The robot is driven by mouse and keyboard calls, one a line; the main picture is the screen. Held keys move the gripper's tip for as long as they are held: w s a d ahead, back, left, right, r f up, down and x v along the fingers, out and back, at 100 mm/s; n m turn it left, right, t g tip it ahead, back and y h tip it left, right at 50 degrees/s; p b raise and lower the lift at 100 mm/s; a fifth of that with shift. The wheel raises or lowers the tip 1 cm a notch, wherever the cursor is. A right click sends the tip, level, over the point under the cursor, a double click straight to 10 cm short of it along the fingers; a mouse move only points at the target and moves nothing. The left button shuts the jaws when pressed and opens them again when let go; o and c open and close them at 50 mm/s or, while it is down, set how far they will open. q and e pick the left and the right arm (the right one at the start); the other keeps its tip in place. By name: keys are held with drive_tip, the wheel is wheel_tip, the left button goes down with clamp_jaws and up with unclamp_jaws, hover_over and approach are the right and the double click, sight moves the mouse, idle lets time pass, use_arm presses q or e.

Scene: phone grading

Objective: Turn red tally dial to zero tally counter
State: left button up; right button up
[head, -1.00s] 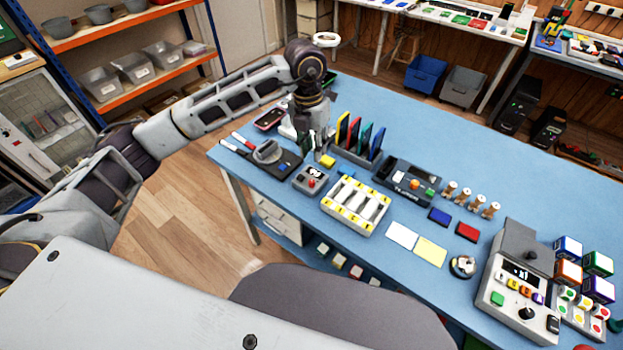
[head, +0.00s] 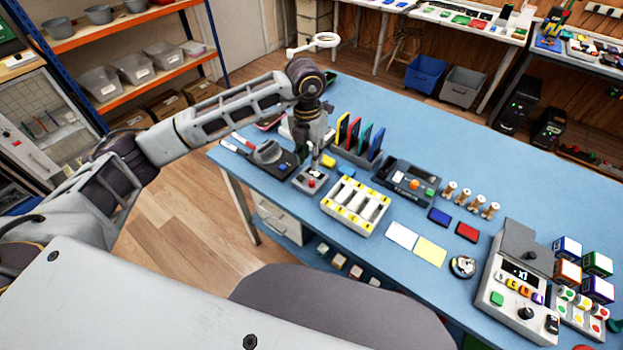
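The tally counter (head: 301,184) is a small grey box on the blue table, left of the white tray with yellow marks. Its red dial (head: 311,183) sits on the near part of its top. My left gripper (head: 314,167) points down just above and behind the dial and covers part of the counter's display. A small gap seems to lie between the fingertips and the dial, but contact cannot be judged. The fingers are too small and dark to tell whether they are open or shut. My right gripper is not in view.
A black device with a grey round part (head: 268,153) stands close on the left of the counter. A rack of coloured panels (head: 357,152) stands behind right, and the white tray (head: 337,217) is on the right.

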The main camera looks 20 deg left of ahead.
sight(312, 181)
use_arm(q)
drive_tip(key=f, duration=1)
drive_tip(key=shift+s+d, duration=0.1)
drive_tip(key=shift+d, duration=0.15)
clamp_jaws()
